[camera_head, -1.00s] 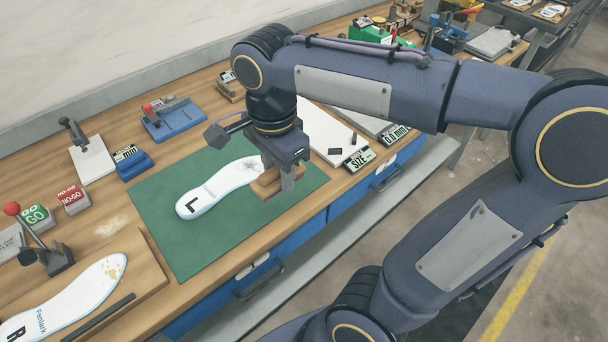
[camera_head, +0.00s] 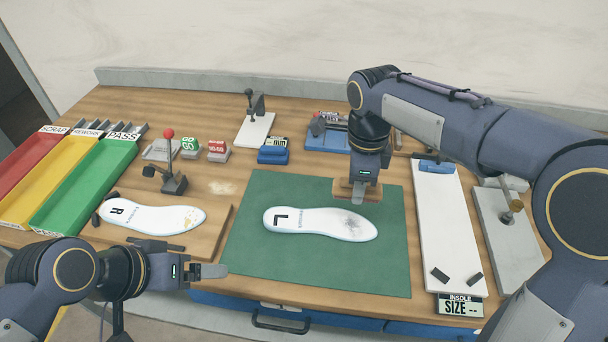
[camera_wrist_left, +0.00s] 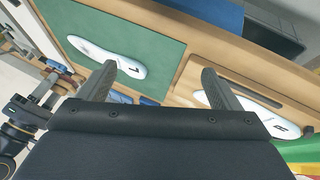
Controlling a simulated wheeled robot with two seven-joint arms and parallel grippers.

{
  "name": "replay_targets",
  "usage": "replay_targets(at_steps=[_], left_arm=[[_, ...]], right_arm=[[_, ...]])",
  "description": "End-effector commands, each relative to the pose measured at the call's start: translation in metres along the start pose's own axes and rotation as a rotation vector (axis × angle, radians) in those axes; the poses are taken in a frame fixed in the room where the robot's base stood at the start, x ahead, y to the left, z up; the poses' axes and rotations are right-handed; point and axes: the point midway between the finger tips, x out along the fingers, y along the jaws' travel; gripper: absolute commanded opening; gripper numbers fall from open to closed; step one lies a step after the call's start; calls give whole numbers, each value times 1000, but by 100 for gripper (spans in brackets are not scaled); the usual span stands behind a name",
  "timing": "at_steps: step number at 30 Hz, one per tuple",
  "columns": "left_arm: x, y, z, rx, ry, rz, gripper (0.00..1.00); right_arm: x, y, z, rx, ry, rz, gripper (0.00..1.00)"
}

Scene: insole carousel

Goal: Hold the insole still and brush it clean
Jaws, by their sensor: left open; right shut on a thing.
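The white insole marked L (camera_head: 312,222) lies flat on the green mat (camera_head: 270,272), with a dark smudge near its right end. My right gripper (camera_head: 357,196) is shut on a wooden brush (camera_head: 344,189), just behind the smudged end of the insole. I cannot tell whether the brush touches the mat. My left gripper (camera_head: 218,270) is at the front table edge, left of the mat, apart from the insole. In the left wrist view its two fingers (camera_wrist_left: 160,85) are spread and empty, and the L insole (camera_wrist_left: 105,58) shows beyond them.
Another insole marked R (camera_head: 155,218) lies on a wooden board at left, beside a red-knobbed clamp (camera_head: 172,178). Red, yellow and green trays (camera_head: 88,185) stand far left. A white size board (camera_head: 447,225) is right of the mat. The mat's front part is clear.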

Motion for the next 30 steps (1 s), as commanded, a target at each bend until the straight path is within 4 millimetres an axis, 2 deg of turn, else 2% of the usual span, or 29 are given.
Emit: replay_targets(at_steps=[4, 8, 14, 18, 24, 30], left_arm=[[0, 8, -32, 208, -91, 17, 86], [8, 19, -68, 458, -192, 31, 86], [36, 47, -119, 847, -349, 47, 86], [65, 74, -146, 1109, -458, 53, 86], [100, 109, -167, 1391, -579, 54, 86], [116, 125, -172, 1512, -634, 54, 86]], right_arm=[[0, 0, 0, 0, 0, 0, 18], [0, 0, 0, 0, 0, 0, 18], [0, 0, -1, 0, 0, 0, 18], [0, 0, -1, 0, 0, 0, 18], [0, 0, -1, 0, 0, 0, 18], [0, 0, -1, 0, 0, 0, 18]])
